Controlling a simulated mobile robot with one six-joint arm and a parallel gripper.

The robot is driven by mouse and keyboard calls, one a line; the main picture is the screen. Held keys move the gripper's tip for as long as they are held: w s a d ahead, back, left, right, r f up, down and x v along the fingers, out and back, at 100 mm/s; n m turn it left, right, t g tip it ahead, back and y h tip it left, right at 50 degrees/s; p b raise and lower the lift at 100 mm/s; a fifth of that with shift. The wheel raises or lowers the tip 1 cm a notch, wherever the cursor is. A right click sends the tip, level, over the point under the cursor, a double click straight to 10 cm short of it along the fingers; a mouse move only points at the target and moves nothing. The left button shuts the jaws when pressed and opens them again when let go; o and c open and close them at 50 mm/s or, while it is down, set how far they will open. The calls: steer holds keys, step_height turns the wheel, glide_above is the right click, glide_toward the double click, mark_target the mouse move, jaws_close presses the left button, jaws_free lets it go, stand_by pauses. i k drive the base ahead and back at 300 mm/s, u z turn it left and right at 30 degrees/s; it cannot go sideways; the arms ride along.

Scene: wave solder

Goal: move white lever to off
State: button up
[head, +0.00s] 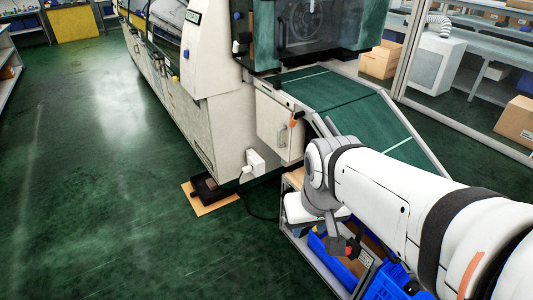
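A small white box (257,160) sits low on the end of the cream machine, with a small pale lever-like piece (246,170) sticking out at its lower left. Another small white fitting (240,46) is higher on the machine's side. I cannot tell for sure which is the white lever, nor its on or off position. My gripper (347,247) hangs down at the end of my white arm, right of and below the white box and apart from it. It is small, dark and partly red; its fingers are not clear.
A rack with blue bins (330,255) stands below my arm. A dark box on cardboard (212,200) lies on the floor. The left floor is clear.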

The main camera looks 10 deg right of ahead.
mark_target(235, 46)
steer(key=z, duration=0.15)
steer(key=i, duration=1)
steer(key=u, duration=0.15)
steer(key=k, duration=0.5)
steer(key=z, duration=1.7)
steer(key=k, duration=1.1)
steer(key=u, duration=0.4)
steer(key=i, duration=0.95)
